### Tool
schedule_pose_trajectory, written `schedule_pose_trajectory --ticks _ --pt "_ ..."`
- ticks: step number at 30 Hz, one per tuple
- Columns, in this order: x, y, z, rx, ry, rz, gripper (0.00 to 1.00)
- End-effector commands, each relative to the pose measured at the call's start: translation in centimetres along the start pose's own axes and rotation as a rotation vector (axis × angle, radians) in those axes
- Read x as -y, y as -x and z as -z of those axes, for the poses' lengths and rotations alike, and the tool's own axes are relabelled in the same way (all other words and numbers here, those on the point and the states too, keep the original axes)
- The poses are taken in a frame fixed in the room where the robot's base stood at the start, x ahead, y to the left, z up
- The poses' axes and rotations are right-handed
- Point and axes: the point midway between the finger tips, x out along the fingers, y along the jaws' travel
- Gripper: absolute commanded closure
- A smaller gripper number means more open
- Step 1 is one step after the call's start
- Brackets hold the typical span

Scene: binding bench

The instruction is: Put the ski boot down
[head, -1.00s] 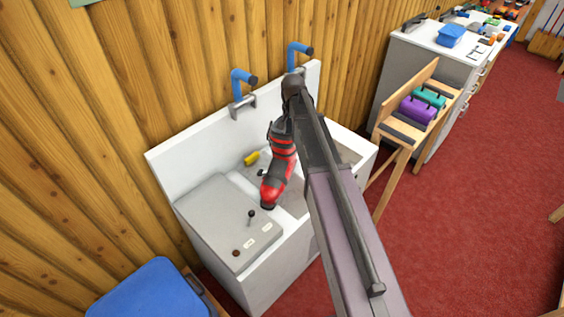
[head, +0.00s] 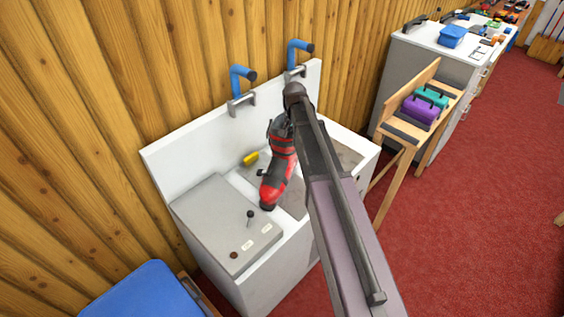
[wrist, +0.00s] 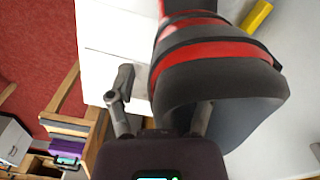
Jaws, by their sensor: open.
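The red and black ski boot (head: 277,178) is at the white bench (head: 290,235), its red toe toward the front. In the head view it appears to be over the worktop between the grey panel and the right part; whether its sole bears fully on the surface is hard to tell. My gripper (wrist: 160,112) is open in the wrist view, with the boot's dark cuff (wrist: 215,85) close in front of it. One finger shows left of the cuff; the other is partly hidden by it. In the head view my arm hides the gripper.
A yellow object (head: 250,158) lies behind the boot. A grey panel with a small lever (head: 250,218) is to the left. Blue-handled clamps (head: 241,80) stand at the back. A wooden stand (head: 403,130) holds purple and teal items. A blue seat (head: 150,292) is front left.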

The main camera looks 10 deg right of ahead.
Motion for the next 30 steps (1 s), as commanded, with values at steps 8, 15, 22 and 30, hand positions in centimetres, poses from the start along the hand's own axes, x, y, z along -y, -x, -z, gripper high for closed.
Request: schedule_pose_trajectory --ticks 8,15,22,30 --pt "0.00 0.02 0.00 0.000 0.000 0.000 0.34" --pt "0.00 0.02 0.00 0.000 0.000 0.000 0.69" --pt "0.00 0.01 0.00 0.000 0.000 0.000 1.00" --pt "0.01 0.06 0.00 0.000 0.000 0.001 1.00"
